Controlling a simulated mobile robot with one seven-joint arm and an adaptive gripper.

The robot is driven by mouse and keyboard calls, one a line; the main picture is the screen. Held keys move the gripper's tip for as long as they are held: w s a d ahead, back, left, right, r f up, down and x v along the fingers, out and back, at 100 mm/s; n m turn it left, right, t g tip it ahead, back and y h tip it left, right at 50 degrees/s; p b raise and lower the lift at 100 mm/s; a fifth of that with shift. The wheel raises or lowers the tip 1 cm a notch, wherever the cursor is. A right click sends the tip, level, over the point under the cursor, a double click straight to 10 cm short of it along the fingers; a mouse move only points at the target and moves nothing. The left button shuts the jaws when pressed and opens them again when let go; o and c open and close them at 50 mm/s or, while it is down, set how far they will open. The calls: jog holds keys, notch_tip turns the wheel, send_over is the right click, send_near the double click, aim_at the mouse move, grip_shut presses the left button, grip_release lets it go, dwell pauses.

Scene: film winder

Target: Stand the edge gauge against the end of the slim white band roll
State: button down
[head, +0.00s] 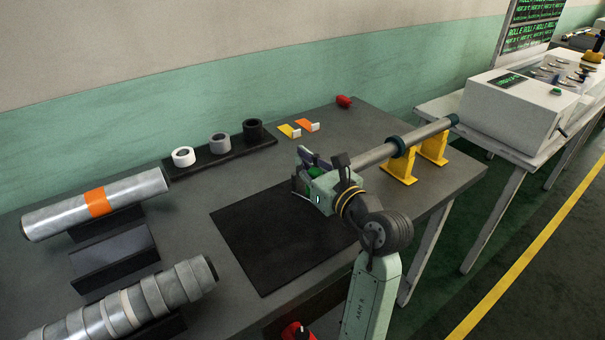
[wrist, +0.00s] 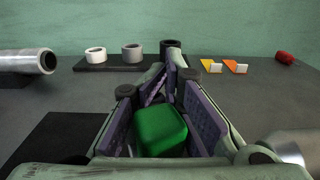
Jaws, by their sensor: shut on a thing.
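My gripper (head: 310,162) is above the table near the black mat's far right corner. In the wrist view its purple-padded fingers (wrist: 164,108) are closed around a green block (wrist: 160,130). The block also shows as a little green in the head view (head: 315,162); its lower part is hidden. I cannot tell whether it is the edge gauge. A grey roll (head: 150,298) with a narrow pale band lies at the front left, apart from my gripper. A silver roll (head: 145,192) with an orange band lies behind it.
White (head: 183,157), grey (head: 220,144) and black (head: 253,130) rings stand at the back. Yellow (head: 288,131) and orange (head: 307,125) brackets and a red object (head: 344,101) lie right of them. A shaft (head: 374,156) rests on yellow stands. The black mat (head: 280,240) is clear.

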jog(key=s+d+p, duration=0.3)
jog(key=s, duration=0.4)
jog(key=s+d+r+p, duration=0.1)
jog(key=s+d+p, duration=0.2)
jog(key=s, duration=0.5)
jog(key=shift+r, duration=0.3)
